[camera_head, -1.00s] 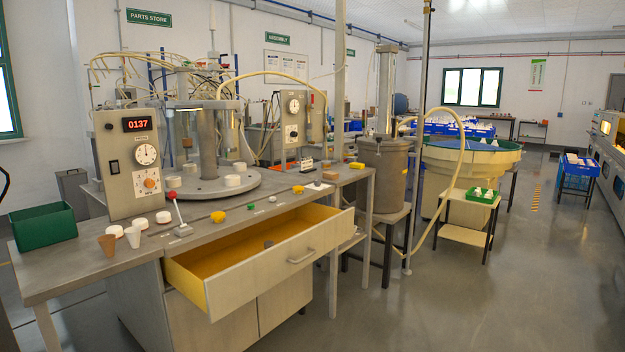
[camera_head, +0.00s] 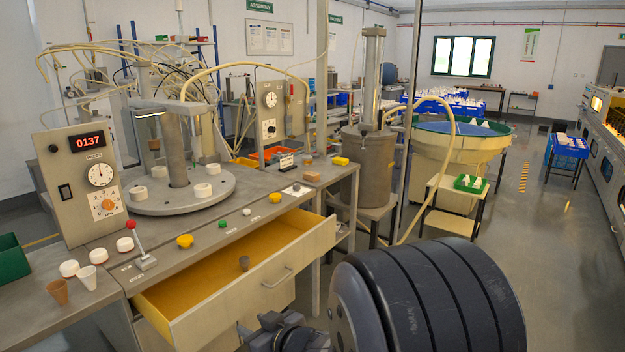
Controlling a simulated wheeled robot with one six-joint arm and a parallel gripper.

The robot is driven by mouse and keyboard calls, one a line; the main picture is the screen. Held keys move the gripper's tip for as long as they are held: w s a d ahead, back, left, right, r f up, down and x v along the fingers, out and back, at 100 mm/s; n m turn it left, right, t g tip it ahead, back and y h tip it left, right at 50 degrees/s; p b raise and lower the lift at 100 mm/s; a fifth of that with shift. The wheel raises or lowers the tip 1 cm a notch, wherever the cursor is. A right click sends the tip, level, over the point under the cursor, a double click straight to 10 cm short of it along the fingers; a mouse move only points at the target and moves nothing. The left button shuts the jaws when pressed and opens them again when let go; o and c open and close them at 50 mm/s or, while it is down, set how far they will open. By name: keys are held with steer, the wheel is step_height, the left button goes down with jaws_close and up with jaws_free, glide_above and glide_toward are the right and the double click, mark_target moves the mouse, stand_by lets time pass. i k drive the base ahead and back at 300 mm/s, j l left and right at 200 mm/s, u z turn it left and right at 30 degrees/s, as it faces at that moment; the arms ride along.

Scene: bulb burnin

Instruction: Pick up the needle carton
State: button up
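I cannot pick out the needle carton for certain, as no label can be read. Two small box-like things stand at the far right end of the bench: a brown one (camera_head: 308,160) and a yellow one (camera_head: 341,161). My arm shows large and dark at the bottom right. A dark jointed end part of mine (camera_head: 280,335) shows at the bottom edge, in front of the drawer. Its fingers cannot be made out, and I see nothing held in it.
The grey bench (camera_head: 150,235) carries a gauge panel (camera_head: 88,185), a round turntable (camera_head: 180,195), a red-knobbed lever (camera_head: 140,245), white round pieces, yellow knobs and two cups. A metal drum (camera_head: 372,170) stands behind the drawer.

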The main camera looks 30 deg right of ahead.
mark_target(310, 174)
steer(key=i+l, duration=0.6)
steer(key=l, duration=0.2)
steer(key=i+l, duration=0.3)
steer(key=l, duration=0.15)
steer(key=i+l+u, duration=0.1)
steer(key=i+l, duration=0.5)
steer(key=l, duration=0.25)
steer(key=i+l, duration=0.25)
steer(key=l, duration=0.15)
steer(key=i+l, duration=0.3)
steer(key=l, duration=0.15)
steer(key=i+l+u, duration=0.1)
steer(key=i+l, duration=0.2)
steer(key=l, duration=0.15)
